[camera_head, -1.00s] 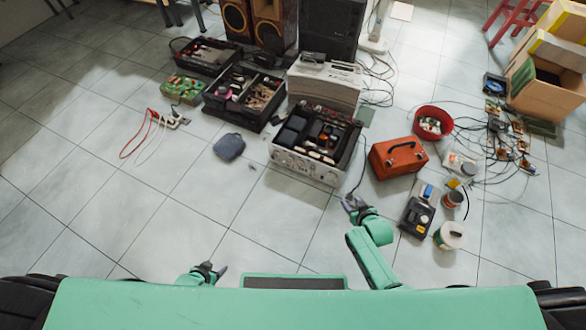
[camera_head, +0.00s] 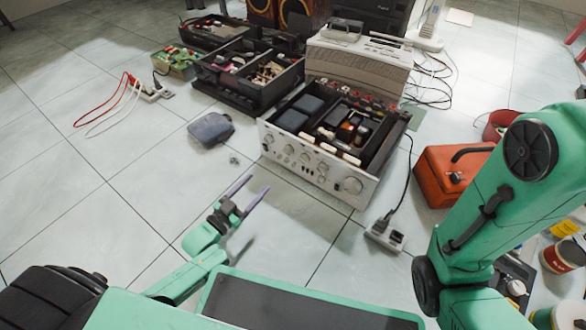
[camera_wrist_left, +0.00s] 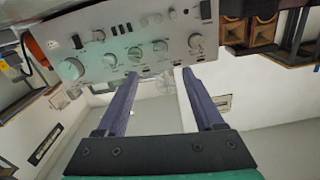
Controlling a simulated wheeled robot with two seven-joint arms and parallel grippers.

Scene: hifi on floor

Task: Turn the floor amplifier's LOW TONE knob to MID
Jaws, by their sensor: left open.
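The floor amplifier (camera_head: 318,172) is an open-topped unit with a silver front panel. It sits on the tiles at the middle of the head view, its knob row facing me. In the left wrist view the panel (camera_wrist_left: 122,35) appears flipped, with several round knobs; the labels are too small to read, so I cannot tell which is LOW TONE. My left gripper (camera_head: 250,192) is open and empty, in front of and left of the panel, apart from it. In the wrist view its fingers (camera_wrist_left: 158,95) point toward the panel. My right arm crosses the right side; its gripper is out of view.
Black parts boxes (camera_head: 248,72) and a beige unit (camera_head: 358,60) stand behind.

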